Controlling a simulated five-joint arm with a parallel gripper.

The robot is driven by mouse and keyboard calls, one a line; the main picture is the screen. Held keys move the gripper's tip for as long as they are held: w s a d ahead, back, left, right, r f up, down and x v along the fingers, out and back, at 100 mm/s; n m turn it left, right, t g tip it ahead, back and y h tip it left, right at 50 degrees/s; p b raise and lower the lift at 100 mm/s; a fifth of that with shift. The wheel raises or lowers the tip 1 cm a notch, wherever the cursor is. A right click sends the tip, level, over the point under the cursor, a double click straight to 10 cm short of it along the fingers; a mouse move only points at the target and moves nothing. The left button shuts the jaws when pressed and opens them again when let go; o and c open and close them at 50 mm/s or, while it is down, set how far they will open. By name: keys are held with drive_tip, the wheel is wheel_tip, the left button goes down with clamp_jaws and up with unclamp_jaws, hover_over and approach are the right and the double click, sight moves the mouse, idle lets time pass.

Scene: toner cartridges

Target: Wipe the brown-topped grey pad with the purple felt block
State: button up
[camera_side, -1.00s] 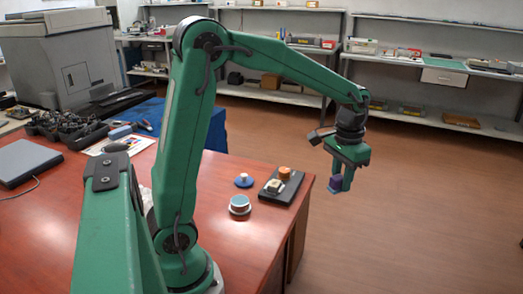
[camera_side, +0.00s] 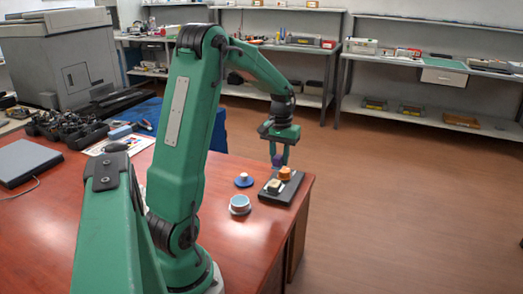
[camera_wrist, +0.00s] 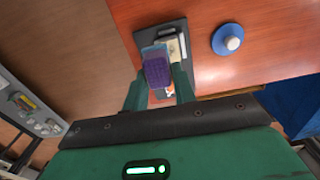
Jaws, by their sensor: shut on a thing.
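My gripper (camera_side: 278,152) is shut on the purple felt block (camera_side: 277,161), which hangs between its fingertips. In the wrist view the purple block (camera_wrist: 157,70) sits between the two green fingers, in front of part of the black tray. In the side view the block is just above the black tray (camera_side: 293,190) at the desk's right edge; I cannot tell if it touches anything. An orange-brown round piece (camera_side: 285,173) and a pale block (camera_side: 274,186) stand on the tray. The pale block also shows in the wrist view (camera_wrist: 175,47). Which one is the brown-topped grey pad is unclear.
A blue disc with a white knob (camera_side: 243,180) lies left of the tray. A white round tub with a pale blue top (camera_side: 240,205) stands nearer the camera. The desk edge is close to the tray's right. Free desk surface (camera_side: 215,225) lies towards my base.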

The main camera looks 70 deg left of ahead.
sight(276, 185)
drive_tip(key=shift+s+a+f, duration=0.1)
drive_tip(key=shift+s+a, duration=0.15)
drive_tip(key=shift+a, duration=0.25)
drive_tip(key=shift+f, duration=3.4)
drive_tip(key=shift+w+a+f, duration=0.25)
drive_tip(key=shift+w+f, duration=0.05)
drive_tip(key=shift+f, duration=0.2)
drive_tip(key=shift+w+a+f, duration=0.1)
drive_tip(key=shift+w+a, duration=1)
drive_tip(key=shift+s+d, duration=1.35)
drive_tip(key=shift+r, duration=4.05)
drive_tip(key=shift+s, duration=0.1)
